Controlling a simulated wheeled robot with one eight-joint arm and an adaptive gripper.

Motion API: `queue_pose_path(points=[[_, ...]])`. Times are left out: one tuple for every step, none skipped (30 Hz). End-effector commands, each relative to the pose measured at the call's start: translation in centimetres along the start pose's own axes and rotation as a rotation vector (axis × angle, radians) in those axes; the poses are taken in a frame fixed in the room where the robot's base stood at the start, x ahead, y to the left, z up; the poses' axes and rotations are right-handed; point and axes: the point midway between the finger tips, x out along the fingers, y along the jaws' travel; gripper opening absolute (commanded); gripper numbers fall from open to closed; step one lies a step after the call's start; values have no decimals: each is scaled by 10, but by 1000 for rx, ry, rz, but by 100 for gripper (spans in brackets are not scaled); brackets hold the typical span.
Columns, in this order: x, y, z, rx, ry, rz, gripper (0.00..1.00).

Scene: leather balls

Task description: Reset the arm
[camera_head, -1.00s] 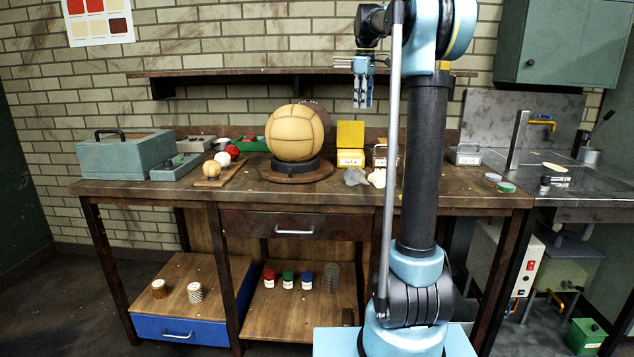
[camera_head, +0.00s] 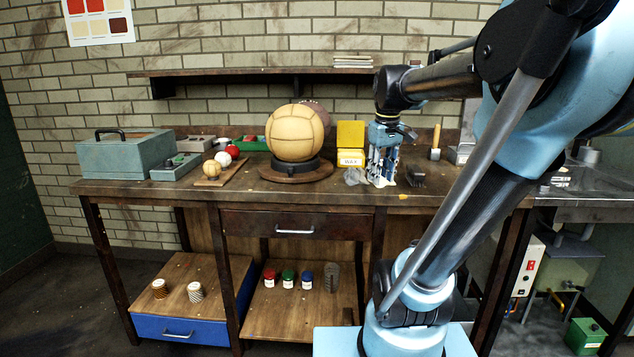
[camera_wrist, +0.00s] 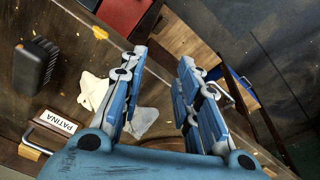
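A grey rag (camera_head: 354,176) lies on the bench just left of the fingers. It also shows below the fingers in the wrist view (camera_wrist: 143,122), beside a white rag (camera_wrist: 92,88). Whether the fingertips touch a rag or the bench I cannot tell.
A dark brush (camera_head: 417,180) lies right of my gripper. Left of it are a yellow WAX box (camera_head: 350,158) and a large tan leather ball (camera_head: 294,133) on a stand. A box labelled PATINA (camera_wrist: 58,122) is near. A wall shelf (camera_head: 240,72) hangs above.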

Motion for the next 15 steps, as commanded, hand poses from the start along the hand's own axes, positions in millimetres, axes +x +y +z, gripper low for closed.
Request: queue_pose_path(points=[[12,-6,17,28,2,1,30],[20,-10,25,46,4,2,30],[29,-14,37,71,6,2,30],[36,-18,46,90,8,3,30],[44,-21,54,108,10,4,30],[54,-26,66,134,12,4,30],[62,-29,74,152,14,5,30],[70,-32,82,171,16,5,30],[81,-37,94,196,18,6,30],[89,-40,102,215,20,6,30],[97,-44,110,233,21,7,30],[108,-48,120,257,23,7,30],[116,-51,128,273,25,7,30],[123,-53,134,290,26,8,30],[132,-57,142,309,28,8,30]])
